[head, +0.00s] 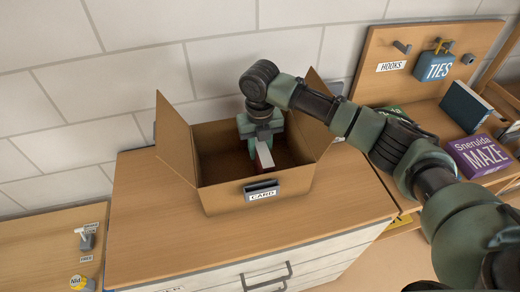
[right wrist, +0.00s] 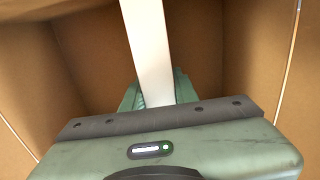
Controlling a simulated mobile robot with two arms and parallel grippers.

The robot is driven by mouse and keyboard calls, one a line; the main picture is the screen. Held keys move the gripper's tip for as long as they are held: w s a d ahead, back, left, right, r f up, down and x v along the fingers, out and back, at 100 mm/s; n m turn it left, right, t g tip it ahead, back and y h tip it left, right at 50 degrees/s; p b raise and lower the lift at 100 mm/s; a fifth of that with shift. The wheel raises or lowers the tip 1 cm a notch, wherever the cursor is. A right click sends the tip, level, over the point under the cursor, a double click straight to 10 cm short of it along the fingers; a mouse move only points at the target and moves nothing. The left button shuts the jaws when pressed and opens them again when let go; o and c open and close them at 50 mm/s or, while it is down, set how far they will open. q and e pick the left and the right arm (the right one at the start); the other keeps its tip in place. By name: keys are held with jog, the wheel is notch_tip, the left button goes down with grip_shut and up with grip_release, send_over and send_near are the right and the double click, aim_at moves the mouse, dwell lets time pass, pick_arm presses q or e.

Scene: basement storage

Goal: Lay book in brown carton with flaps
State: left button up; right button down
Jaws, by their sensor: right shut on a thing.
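The brown carton (head: 225,197) with raised flaps stands on a wooden cabinet top, with a CARD label on its front. My right gripper (head: 262,150) reaches down inside the carton. It is shut on the book (head: 264,156), which shows a pale edge and a bit of red cover. In the right wrist view the book (right wrist: 149,50) is a pale strip standing up between the fingers, with the carton's brown walls (right wrist: 28,75) around it. I cannot tell whether the book touches the carton floor. My left gripper is not in view.
The cabinet top (head: 150,235) is clear around the carton.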

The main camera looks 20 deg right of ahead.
jog(key=shift+f, duration=0.45)
jog(key=shift+f, duration=0.1)
jog(key=c, duration=1.1)
grip_release()
notch_tip(320, 180, up, 11)
jog(key=b, duration=0.2)
jog(key=shift+b, duration=0.4)
jog(key=shift+r, duration=0.6)
